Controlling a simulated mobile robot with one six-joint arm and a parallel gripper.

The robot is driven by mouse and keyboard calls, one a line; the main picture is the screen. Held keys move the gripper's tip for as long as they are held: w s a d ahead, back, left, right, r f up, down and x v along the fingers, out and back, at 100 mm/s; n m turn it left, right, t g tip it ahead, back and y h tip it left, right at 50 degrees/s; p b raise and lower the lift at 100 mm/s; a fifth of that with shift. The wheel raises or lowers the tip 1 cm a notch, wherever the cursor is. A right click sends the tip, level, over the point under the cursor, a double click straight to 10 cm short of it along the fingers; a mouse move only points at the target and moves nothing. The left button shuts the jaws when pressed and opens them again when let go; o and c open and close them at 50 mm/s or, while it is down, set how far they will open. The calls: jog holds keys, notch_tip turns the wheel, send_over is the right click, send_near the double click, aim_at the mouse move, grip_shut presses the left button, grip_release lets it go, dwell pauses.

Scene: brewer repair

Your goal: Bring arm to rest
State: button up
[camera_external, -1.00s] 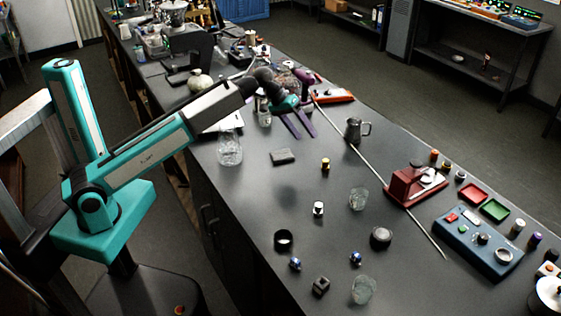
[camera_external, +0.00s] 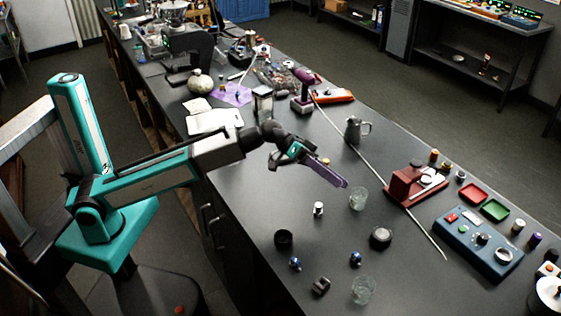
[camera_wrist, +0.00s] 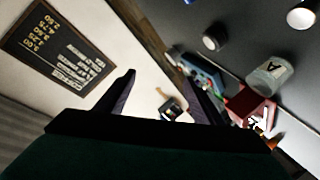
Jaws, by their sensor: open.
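My gripper (camera_external: 345,183) is over the dark worktop (camera_external: 245,212), with its purple fingers pointing right and slightly down in the external view. In the wrist view, the two fingers of my gripper (camera_wrist: 160,82) stand apart with nothing between them. My teal and grey arm reaches over the near edge of the worktop, its forearm close to level. The fingers appear above the worktop, left of a clear glass (camera_external: 358,199); their exact height is hard to tell. The arm hides the spot where a glass jar and a small grey block showed before.
A white-capped cylinder (camera_external: 318,208), a black ring (camera_external: 283,238) and a dark round knob (camera_external: 380,237) stand below the gripper in the picture. A menu board (camera_wrist: 58,45) hangs on the wall.

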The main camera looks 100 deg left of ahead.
jog(key=w+d+f+m+g+h+b, duration=0.1)
jog(key=w+d+f+m, duration=0.15)
jog(key=d, duration=1.65)
jog(key=w+d+f+m+h+b, duration=0.1)
jog(key=w+d+f+m+h, duration=0.15)
jog(key=d, duration=1.65)
jog(key=s+d+f+m+g+p, duration=0.1)
jog(key=s+d+f+m+g, duration=0.15)
jog(key=d+f, duration=0.85)
jog(key=s+a+f+n+g+y+p, duration=0.15)
jog(key=s+a+f, duration=0.4)
jog(key=f, duration=0.55)
jog(key=s+a+f+g+y+p, duration=0.25)
jog(key=s+a+f, duration=0.35)
jog(key=f, duration=0.6)
jog(key=s+a+f+n+g+y+p, duration=0.1)
jog(key=s+a+f+g+y+p, duration=0.15)
jog(key=s+a+f, duration=0.6)
jog(key=s+a+f+g+y+p, duration=0.1)
jog(key=s+a+f+g, duration=0.2)
jog(key=s, duration=0.8)
jog(key=s+a+f+n+g+y+p, duration=0.1)
jog(key=s+a+f, duration=0.5)
jog(key=s, duration=0.6)
jog(key=s+a+f+n+g+y+p, duration=0.1)
jog(key=s+a+f+g, duration=0.4)
jog(key=s, duration=0.7)
jog(key=shift+f+y+p, duration=0.3)
jog(key=shift+f+p, duration=0.1)
jog(key=shift+p, duration=0.4)
